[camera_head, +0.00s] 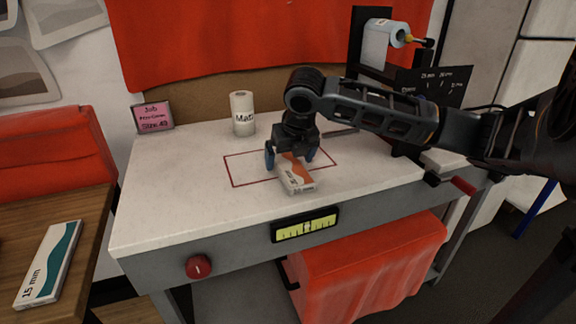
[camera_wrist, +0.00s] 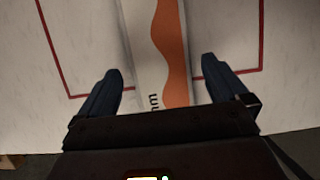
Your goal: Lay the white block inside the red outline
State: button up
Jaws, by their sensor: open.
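The white block (camera_head: 298,180) is a flat box with an orange wave and dark lettering. It lies tilted across the front line of the red outline (camera_head: 233,186) on the pale worktop, its near end sticking out past that line. My gripper (camera_head: 291,159) is over its far part, open, with one finger on each side. In the wrist view the block (camera_wrist: 150,45) runs between the two apart fingers, with a gap on both sides, and crosses the red line (camera_wrist: 263,35). My gripper hides part of the block and outline.
A white roll (camera_head: 243,114) stands behind the outline, and a pink sign (camera_head: 153,116) stands at the back left. A teal-waved white box (camera_head: 49,264) lies on the wooden table at left. A roll holder (camera_head: 356,40) stands behind my arm. The worktop's left side is clear.

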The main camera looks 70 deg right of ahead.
jog(key=shift+w+d+f, duration=0.15)
jog(key=shift+f, duration=0.45)
jog(key=shift+c, duration=0.5)
jog(key=c, duration=1.1)
jog(key=shift+r, duration=0.1)
